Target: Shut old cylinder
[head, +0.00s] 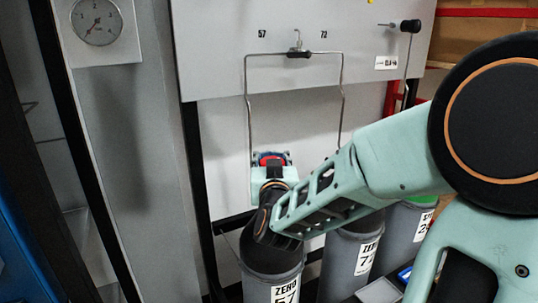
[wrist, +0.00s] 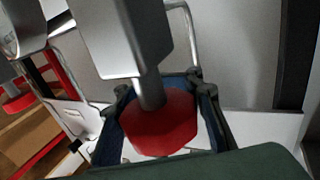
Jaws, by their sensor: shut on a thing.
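The cylinder labelled ZERO 57 (head: 262,285) stands upright at the lower middle of the head view, its top partly hidden by my arm. My gripper (head: 271,161) is above it, at the lower end of the left pipe. A red valve knob (head: 266,156) shows between the fingers. In the wrist view the red knob (wrist: 160,128) is large, with a grey metal stem. My gripper's dark blue fingers (wrist: 160,88) lie on both sides of it and are shut on it. The cylinder labelled 72 (head: 345,253) stands to the right, its valve hidden by my arm.
A grey panel (head: 225,55) marked 57 and 72 carries a small selector (head: 298,51) with bent pipes (head: 247,115) running down. A third cylinder (head: 399,238) stands at the right. A pressure gauge (head: 97,21) is at upper left. A black post (head: 197,190) stands left of the cylinders.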

